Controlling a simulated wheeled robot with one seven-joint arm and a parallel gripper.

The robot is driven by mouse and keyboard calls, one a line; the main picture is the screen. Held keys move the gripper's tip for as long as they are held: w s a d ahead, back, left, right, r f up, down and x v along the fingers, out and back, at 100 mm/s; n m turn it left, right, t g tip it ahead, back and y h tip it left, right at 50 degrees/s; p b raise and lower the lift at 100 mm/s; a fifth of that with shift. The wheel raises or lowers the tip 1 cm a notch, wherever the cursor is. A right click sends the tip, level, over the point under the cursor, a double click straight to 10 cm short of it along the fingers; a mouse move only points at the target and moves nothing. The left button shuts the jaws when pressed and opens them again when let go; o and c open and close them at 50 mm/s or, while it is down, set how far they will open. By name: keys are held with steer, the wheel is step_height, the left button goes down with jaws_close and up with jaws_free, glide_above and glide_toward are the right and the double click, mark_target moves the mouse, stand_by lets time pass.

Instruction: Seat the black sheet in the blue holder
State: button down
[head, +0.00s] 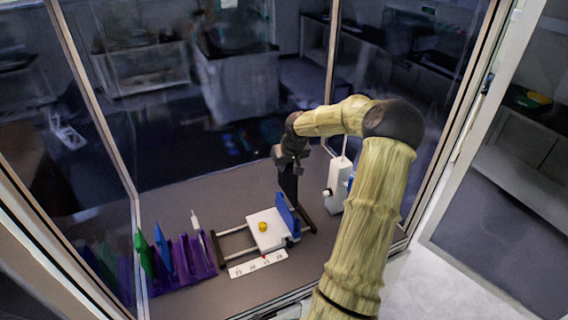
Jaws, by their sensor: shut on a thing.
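My gripper (290,162) is shut on the black sheet (289,187), which hangs upright below it as a dark narrow shape. The blue holder (286,214) stands upright at the right end of a white block on a railed frame. The sheet's lower end shows just above and partly against the holder's upper part. I cannot tell from this one view whether the sheet is inside the holder, touching it or behind it.
A marked white strip (258,264) lies in front. A purple rack (192,262) with green and blue sheets stands left. A white device (339,186) stands right. Glass walls enclose the grey floor.

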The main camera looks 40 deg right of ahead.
mark_target(286, 193)
step_height(286, 193, down, 2)
steer(key=shift+d+f, duration=0.15)
steer(key=shift+f, duration=0.1)
steer(key=shift+w+a+f, duration=0.15)
steer(key=shift+a+f, duration=0.1)
steer(key=shift+f, duration=0.3)
steer(key=shift+s, duration=0.2)
steer(key=shift+w+r, duration=0.1)
stand_by(0.5)
steer(key=shift+f+b, duration=3.75)
steer(key=shift+f, duration=1.05)
stand_by(0.5)
